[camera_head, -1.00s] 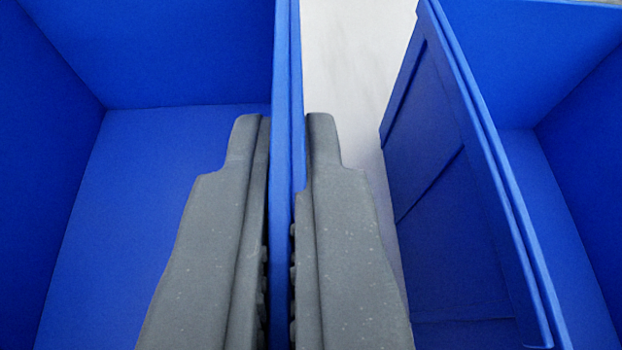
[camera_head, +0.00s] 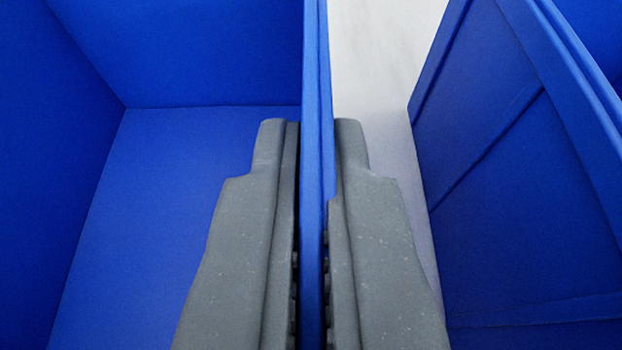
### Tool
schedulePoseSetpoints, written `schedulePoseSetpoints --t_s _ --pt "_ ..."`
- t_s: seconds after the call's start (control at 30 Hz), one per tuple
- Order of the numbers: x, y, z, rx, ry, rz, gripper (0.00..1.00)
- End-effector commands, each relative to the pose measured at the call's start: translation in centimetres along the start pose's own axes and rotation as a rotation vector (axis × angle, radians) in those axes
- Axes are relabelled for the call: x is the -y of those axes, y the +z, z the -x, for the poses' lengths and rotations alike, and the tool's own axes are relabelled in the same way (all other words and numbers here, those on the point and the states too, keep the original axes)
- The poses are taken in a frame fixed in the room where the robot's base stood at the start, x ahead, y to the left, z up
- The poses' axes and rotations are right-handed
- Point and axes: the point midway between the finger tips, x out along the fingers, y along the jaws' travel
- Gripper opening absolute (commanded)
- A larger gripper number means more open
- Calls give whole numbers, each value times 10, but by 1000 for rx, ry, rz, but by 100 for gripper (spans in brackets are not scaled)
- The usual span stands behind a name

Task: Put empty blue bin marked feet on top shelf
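A blue bin (camera_head: 180,170) fills the left of the view, and its visible inside is empty. Its right wall runs up and down the picture between the two grey fingers of my gripper (camera_head: 310,130). One finger is inside the bin and the other is outside it. The fingers are closed in on the wall and appear to grip it, with only thin dark gaps beside it lower down. No marking shows on the bin, so I cannot read whether it says feet.
A second blue bin (camera_head: 520,170) stands to the right, its ribbed outer side facing my gripper. A narrow strip of pale surface (camera_head: 380,90) shows between the two bins. No shelf is in view.

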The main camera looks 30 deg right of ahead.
Motion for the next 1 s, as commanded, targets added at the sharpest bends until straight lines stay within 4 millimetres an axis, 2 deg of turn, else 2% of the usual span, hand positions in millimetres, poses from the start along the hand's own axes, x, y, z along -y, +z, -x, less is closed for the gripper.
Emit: schedulePoseSetpoints --t_s 0.03,0.07,0.47,0.57,1.0 --pt "0 0 0 0 0 0 17" --pt "0 0 0 0 0 0 25" --pt "-1 -2 4 -1 1 -1 25" --pt "-1 -2 16 -1 1 -1 25" --pt "0 -2 100 -2 0 0 25"
